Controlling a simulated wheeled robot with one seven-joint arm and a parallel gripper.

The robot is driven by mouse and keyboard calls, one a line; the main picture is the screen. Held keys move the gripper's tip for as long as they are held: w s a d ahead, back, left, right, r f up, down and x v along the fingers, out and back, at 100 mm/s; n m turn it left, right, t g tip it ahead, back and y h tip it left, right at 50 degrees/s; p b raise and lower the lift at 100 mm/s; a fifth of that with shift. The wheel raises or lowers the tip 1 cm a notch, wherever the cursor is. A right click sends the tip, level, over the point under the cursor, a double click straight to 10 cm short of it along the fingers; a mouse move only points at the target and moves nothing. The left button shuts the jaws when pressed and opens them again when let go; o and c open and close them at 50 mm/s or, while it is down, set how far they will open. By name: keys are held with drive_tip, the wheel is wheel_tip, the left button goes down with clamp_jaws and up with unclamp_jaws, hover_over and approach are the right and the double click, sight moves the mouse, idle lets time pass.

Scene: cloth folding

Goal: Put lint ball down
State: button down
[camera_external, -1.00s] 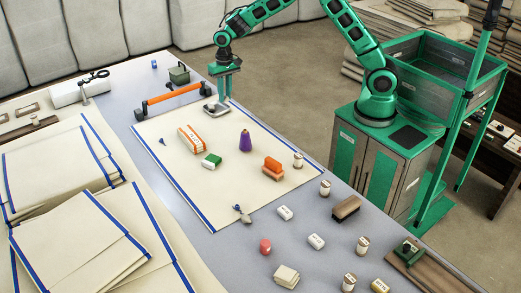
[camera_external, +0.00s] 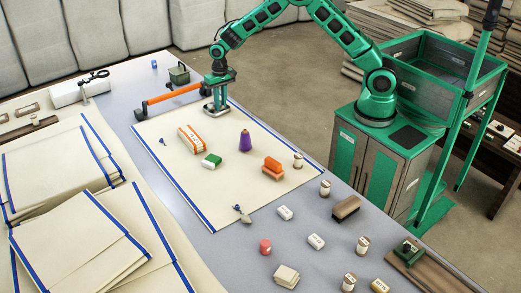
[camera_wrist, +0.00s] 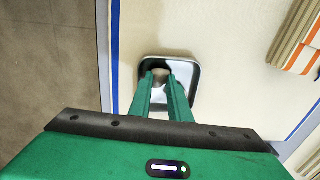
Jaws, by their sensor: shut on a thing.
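My gripper (camera_external: 216,109) points down at the far corner of the cream cloth (camera_external: 225,180) with the blue edge. Its fingertips (camera_wrist: 161,75) are low over a small shiny metal dish (camera_wrist: 190,69), inside its rim in the wrist view. A small greyish-beige lump, the lint ball (camera_wrist: 162,71), shows between the fingertips. My gripper is shut on it. I cannot tell whether the ball touches the dish's floor. In the external view the ball is too small to make out.
An orange-striped box (camera_external: 191,139), a green-and-white block (camera_external: 211,160), a purple cone (camera_external: 245,141) and orange blocks (camera_external: 273,166) are on the cloth. The cloth's middle left is mostly clear.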

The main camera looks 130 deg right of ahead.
drive_tip(key=c, duration=1.9)
unclamp_jaws()
drive_tip(key=shift+f, duration=0.1)
wheel_tip(320, 180, up, 12)
drive_tip(key=f, duration=0.1)
drive_tip(key=s+a+r+n, duration=0.35)
drive_tip(key=a+r, duration=0.55)
drive_tip(key=a, duration=0.3)
drive_tip(key=s+a+r+n, duration=0.2)
drive_tip(key=s+a, duration=0.5)
drive_tip(key=a, duration=0.2)
drive_tip(key=s+a+r+n, duration=0.2)
drive_tip(key=s+a+n, duration=0.1)
drive_tip(key=s+a, duration=0.45)
drive_tip(key=s+a+f+n, duration=0.1)
drive_tip(key=s+a, duration=0.2)
drive_tip(key=s+a+f+n, duration=0.1)
drive_tip(key=s+a, duration=0.2)
drive_tip(key=s, duration=0.1)
drive_tip(key=s+a+f+n, duration=0.1)
drive_tip(key=s+a, duration=0.2)
drive_tip(key=shift+s, duration=0.35)
